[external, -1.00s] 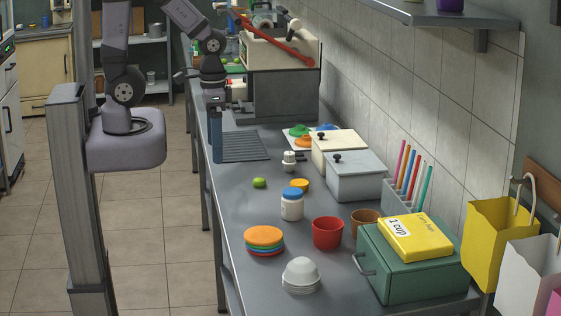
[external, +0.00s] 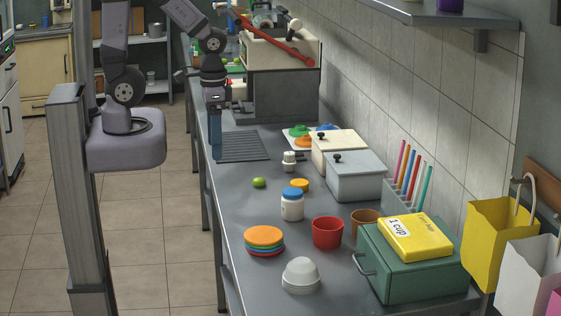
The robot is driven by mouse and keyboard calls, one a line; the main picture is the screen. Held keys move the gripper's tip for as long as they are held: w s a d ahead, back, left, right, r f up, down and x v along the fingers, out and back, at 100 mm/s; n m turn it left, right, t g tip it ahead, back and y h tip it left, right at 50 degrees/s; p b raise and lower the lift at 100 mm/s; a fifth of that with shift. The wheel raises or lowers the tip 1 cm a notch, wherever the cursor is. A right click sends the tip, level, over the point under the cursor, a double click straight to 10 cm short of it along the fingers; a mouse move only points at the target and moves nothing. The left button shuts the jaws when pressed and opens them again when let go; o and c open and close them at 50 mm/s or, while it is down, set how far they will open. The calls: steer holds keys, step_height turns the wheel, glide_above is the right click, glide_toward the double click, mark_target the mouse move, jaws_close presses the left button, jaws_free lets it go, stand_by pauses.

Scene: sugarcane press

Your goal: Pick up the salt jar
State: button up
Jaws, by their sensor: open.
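A white jar with a blue lid (external: 292,205) stands upright on the steel counter, in its middle part. It looks like the salt jar, but its label is too small to read. My gripper (external: 215,148) points down at the counter's left edge, beside the grey ribbed tray, with its blue fingers open. It is well behind and to the left of the jar, apart from it, and holds nothing that I can see.
A green lime (external: 259,183), an orange lid (external: 299,185), a red cup (external: 327,232), stacked coloured discs (external: 264,240) and white bowls (external: 301,276) surround the jar. Lidded bins (external: 356,177) and a green box (external: 410,262) line the wall side. The left counter strip is clear.

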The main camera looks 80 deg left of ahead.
step_height(320, 180, up, 5)
step_height(320, 180, up, 5)
steer(key=t+y+b, duration=0.4)
steer(key=t+b, duration=0.4)
steer(key=t, duration=0.3)
glide_above(302, 203)
steer(key=a, duration=0.6)
steer(key=w+a+r+m+t+h+b, duration=0.2)
steer(key=w+m+t+h+b, duration=0.15)
steer(key=w, duration=0.25)
steer(key=s+d+f+m+g+h+b, duration=0.35)
steer(key=s+f+m+h+b, duration=0.2)
steer(key=s+f+h, duration=0.4)
steer(key=shift+g+h, duration=0.3)
steer(key=shift+h, duration=0.4)
steer(key=f, duration=0.8)
steer(key=s+f, duration=0.1)
steer(key=f, duration=1.6)
steer(key=shift+s+d+f, duration=0.1)
steer(key=shift+s+f, duration=0.1)
steer(key=shift+f, duration=0.45)
steer(key=shift+p+x, duration=1.45)
steer(key=shift+x, duration=1.55)
steer(key=shift+w+d+f, duration=0.15)
steer(key=shift+w+d, duration=0.2)
steer(key=shift+w, duration=0.2)
